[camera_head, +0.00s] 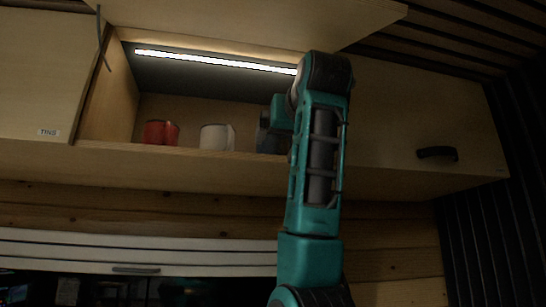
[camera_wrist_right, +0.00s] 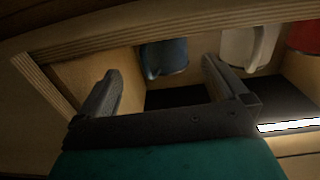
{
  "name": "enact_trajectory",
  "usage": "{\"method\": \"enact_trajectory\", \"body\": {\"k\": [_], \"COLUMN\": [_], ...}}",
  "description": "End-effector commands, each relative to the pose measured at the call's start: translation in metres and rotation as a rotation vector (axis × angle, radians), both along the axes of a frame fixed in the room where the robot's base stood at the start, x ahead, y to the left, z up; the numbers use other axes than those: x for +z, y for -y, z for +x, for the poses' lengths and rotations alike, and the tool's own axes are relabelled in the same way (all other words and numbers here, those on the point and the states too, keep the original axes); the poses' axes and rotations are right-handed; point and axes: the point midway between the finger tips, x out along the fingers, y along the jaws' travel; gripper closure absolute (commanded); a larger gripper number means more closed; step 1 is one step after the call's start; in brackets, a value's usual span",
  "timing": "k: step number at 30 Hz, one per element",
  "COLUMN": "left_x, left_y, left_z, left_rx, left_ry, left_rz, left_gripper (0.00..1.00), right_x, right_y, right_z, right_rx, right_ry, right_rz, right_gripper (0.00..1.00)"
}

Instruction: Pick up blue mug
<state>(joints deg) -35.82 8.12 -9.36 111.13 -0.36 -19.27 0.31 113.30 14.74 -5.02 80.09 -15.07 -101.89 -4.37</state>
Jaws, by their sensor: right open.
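The blue mug (camera_wrist_right: 165,58) stands in the open overhead cupboard. In the right wrist view it shows at the top middle, ahead of the gap between the fingers. In the head view my right arm and gripper mostly hide its place, right of the white mug. My right gripper (camera_wrist_right: 160,74) is open and empty, one finger toward each side of the blue mug. I cannot tell how far the fingertips are from it. My left gripper is in neither view.
A white mug (camera_head: 217,137) and a red mug (camera_head: 160,133) stand left on the same shelf; the white mug (camera_wrist_right: 248,46) is near my right finger. The cupboard side wall (camera_head: 108,100), raised door (camera_head: 250,22) and light strip (camera_head: 215,61) bound the opening.

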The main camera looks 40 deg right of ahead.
Motion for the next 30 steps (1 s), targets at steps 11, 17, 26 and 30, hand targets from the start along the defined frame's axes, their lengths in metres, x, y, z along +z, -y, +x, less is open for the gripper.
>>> {"method": "enact_trajectory", "body": {"k": [11, 17, 26, 30], "left_x": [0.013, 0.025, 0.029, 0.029], "left_y": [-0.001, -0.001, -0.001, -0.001], "left_z": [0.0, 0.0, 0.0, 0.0], "left_rx": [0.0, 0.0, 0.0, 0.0], "left_ry": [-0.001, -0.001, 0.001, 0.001], "left_rz": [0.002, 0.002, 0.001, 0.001], "left_gripper": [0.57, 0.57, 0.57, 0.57], "right_x": [0.001, 0.001, -0.001, -0.001], "right_y": [0.022, 0.031, 0.042, 0.042], "right_z": [0.04, 0.068, 0.085, 0.085], "right_rx": [0.0, 0.0, 0.0, 0.0], "right_ry": [0.0, -0.003, 0.001, 0.001], "right_rz": [0.001, 0.002, 0.001, 0.001], "right_gripper": [0.0, 0.0, 0.0, 0.01]}}
